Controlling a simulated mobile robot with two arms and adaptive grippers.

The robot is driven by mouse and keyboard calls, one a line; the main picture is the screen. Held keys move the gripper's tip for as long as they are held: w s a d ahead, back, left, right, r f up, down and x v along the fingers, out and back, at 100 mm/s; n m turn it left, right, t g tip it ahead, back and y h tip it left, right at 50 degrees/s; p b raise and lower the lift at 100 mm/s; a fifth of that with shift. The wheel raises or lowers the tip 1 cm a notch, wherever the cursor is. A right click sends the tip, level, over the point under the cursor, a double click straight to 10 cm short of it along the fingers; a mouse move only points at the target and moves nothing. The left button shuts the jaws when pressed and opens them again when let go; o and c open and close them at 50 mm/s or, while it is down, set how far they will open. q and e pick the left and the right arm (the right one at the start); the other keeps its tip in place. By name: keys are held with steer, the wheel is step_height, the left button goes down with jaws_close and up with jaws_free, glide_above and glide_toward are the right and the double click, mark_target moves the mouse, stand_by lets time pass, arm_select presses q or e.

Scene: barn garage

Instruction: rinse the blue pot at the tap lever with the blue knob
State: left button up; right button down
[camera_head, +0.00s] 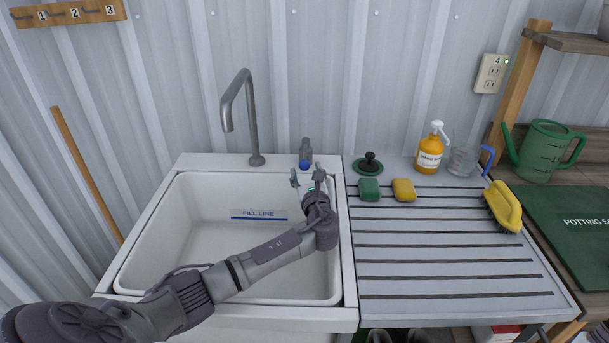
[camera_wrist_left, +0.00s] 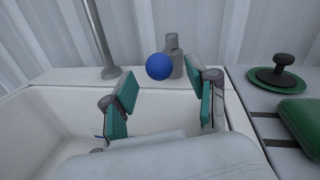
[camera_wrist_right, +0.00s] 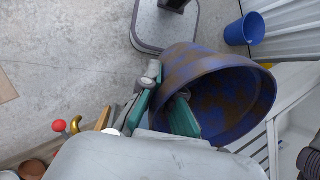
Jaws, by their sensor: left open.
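The tap lever with the blue knob (camera_head: 305,164) stands on the sink's back ledge, right of the grey spout (camera_head: 240,100). My left gripper (camera_head: 307,178) is open just in front of it. In the left wrist view the blue knob (camera_wrist_left: 158,67) appears between and beyond the fingertips, with no contact visible. The blue pot (camera_wrist_right: 225,95), stained with brown dirt, shows only in the right wrist view. My right gripper (camera_wrist_right: 161,112) is shut on its wall, one finger inside and one outside. The pot is tilted, its open mouth turned to the right.
The white sink basin (camera_head: 190,230) with a fill line label looks empty. The drainboard (camera_head: 450,265) right of it holds a green sponge (camera_head: 369,189), yellow sponge (camera_head: 404,190), plug (camera_head: 370,163), soap bottle (camera_head: 430,150) and brush (camera_head: 503,206). A blue bucket (camera_wrist_right: 245,30) stands on the floor.

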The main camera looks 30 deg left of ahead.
mark_target(305, 154)
arm_select(q)
steer(key=x, duration=0.1)
steer(key=b+x, duration=0.1)
steer(key=shift+w+a+f, duration=0.25)
steer(key=shift+w+f, duration=0.05)
arm_select(e)
step_height(305, 154, down, 2)
steer(key=shift+w+a+f, duration=0.1)
steer(key=shift+f, duration=0.05)
arm_select(q)
steer(key=shift+w+a+r+b, duration=0.25)
steer(key=shift+w+a+b, duration=0.1)
steer(key=shift+b, duration=0.05)
arm_select(e)
steer(key=shift+f, duration=0.2)
arm_select(q)
jaws_close()
